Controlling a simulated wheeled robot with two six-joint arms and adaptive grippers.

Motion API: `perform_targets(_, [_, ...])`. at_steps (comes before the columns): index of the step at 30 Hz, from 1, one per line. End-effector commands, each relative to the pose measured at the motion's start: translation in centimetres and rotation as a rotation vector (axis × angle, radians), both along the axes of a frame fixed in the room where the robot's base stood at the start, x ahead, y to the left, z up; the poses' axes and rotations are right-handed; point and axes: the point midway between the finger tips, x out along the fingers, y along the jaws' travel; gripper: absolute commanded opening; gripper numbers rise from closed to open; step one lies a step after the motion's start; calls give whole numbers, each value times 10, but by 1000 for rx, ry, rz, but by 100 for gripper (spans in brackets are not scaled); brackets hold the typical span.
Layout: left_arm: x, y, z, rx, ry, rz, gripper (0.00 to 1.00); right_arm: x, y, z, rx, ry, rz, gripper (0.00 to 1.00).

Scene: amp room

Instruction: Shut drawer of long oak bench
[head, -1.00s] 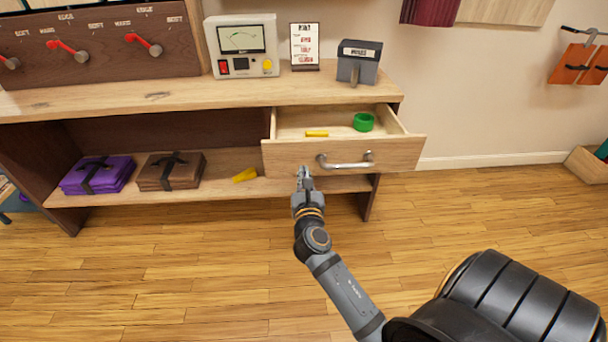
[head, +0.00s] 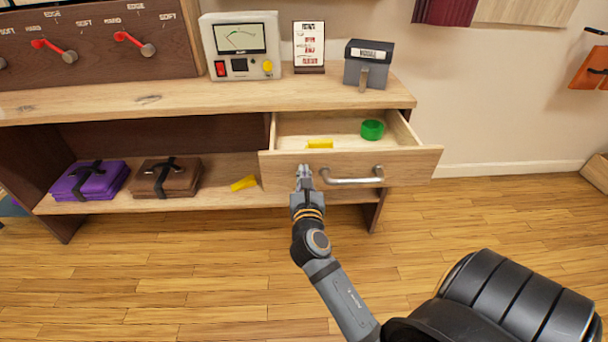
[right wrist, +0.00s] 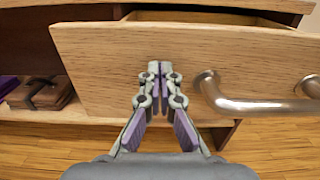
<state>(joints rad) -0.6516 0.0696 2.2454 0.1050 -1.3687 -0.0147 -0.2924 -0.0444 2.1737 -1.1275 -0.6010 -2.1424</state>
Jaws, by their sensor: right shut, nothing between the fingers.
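The long oak bench (head: 120,102) stands against the wall. Its drawer (head: 405,168) is pulled out at the right end, with a metal bar handle (head: 352,180) on the front. A green ring (head: 372,130) and a yellow piece (head: 320,144) lie inside. My right gripper (head: 304,172) is shut and empty, with its tips at the drawer front just left of the handle. In the right wrist view the closed fingertips (right wrist: 159,68) are in front of the drawer front (right wrist: 105,70), beside the handle (right wrist: 245,104); whether they touch cannot be told. My left gripper is not in view.
On the bench top are a meter box (head: 240,48), a sign (head: 309,46) and a grey box (head: 367,66). The lower shelf holds a purple bundle (head: 75,184), a brown bundle (head: 180,182) and a yellow piece (head: 243,184). The wooden floor in front is clear.

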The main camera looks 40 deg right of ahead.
Motion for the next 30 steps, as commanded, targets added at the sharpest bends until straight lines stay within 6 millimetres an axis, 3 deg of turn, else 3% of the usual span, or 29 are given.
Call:
perform_targets(5, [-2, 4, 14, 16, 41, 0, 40, 13, -8, 5, -5, -2, 2, 0])
perform_targets(10, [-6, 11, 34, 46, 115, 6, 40, 42, -26, 7, -6, -1, 0, 0])
perform_targets(13, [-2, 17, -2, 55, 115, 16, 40, 64, -40, 7, -5, 0, -1, 0])
perform_targets(18, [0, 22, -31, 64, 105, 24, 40, 102, -63, 4, -3, -2, -2, 0])
perform_targets(23, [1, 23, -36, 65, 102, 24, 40, 134, -83, 1, -1, -2, -3, 0])
perform_targets(30, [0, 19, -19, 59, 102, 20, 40, 170, -104, 0, 0, -2, -1, 0])
